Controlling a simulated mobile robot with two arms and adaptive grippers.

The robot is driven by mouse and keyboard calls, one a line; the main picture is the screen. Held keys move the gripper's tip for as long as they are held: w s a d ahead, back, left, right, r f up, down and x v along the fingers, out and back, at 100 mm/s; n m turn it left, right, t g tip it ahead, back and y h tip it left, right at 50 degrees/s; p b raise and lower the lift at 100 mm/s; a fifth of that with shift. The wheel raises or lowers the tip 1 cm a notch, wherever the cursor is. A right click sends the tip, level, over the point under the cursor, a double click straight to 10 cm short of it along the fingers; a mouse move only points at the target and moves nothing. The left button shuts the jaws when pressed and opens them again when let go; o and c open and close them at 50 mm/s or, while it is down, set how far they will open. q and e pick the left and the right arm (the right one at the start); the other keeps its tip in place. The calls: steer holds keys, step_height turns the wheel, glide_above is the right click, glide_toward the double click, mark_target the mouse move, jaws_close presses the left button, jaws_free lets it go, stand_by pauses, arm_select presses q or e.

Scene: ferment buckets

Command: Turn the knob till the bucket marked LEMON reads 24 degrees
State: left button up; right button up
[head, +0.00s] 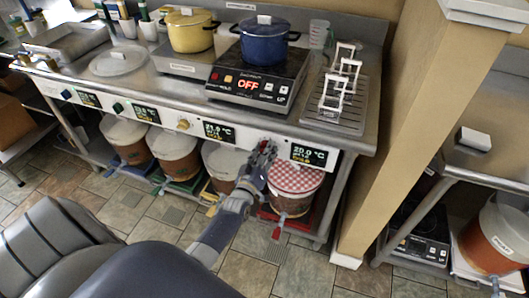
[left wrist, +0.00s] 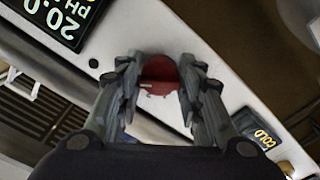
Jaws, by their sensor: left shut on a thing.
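My left gripper (head: 264,158) is at the front panel (head: 245,137) of the steel counter, just left of the rightmost display (head: 309,154), which reads 20.0 °C. In the left wrist view, the fingers of my left gripper (left wrist: 160,92) are closed on both sides of a red knob (left wrist: 160,75). The display (left wrist: 62,22) there also reads 20.0, with pH below. Below the panel stands a bucket (head: 291,200) with a red checked cover. Other buckets (head: 172,155) stand to its left. I cannot read the name LEMON on any bucket. My right gripper is not in view.
Another display (head: 218,131) reads about 21.9 °C, beside a brass knob (head: 183,124). A blue pot (head: 264,43) sits on a hob showing OFF. A drying rack (head: 337,98) stands at the counter's right end, near a tan pillar (head: 415,110).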

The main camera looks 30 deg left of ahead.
arm_select(q)
steer(key=o, duration=1)
steer(key=shift+o, duration=0.2)
steer(key=v, duration=1.2)
steer(key=shift+f, duration=0.1)
steer(key=s+d+f+m+g+h, duration=0.1)
steer(key=s+d+f+m+g, duration=0.15)
steer(key=s+f, duration=0.45)
steer(key=s+d+f+m+g+h, duration=0.2)
steer(key=d+f+g, duration=0.15)
steer(key=f, duration=0.85)
steer(key=s+d+f+m+g+h, duration=0.1)
steer(key=s+d+f+m+g, duration=0.15)
steer(key=s+f, duration=0.45)
steer(key=s+f+m+g, duration=0.2)
steer(key=s+f, duration=0.3)
steer(key=s, duration=0.3)
steer(key=s+d+f+m+g, duration=0.1)
steer(key=s+f+g, duration=0.2)
steer(key=s+f, duration=0.2)
steer(key=s+d+f+m+g, duration=0.1)
steer(key=s+f, duration=0.4)
steer(key=s, duration=0.7)
steer(key=shift+d+f+m+g, duration=0.2)
steer(key=shift+f+m+g, duration=0.15)
steer(key=shift+m+g, duration=0.55)
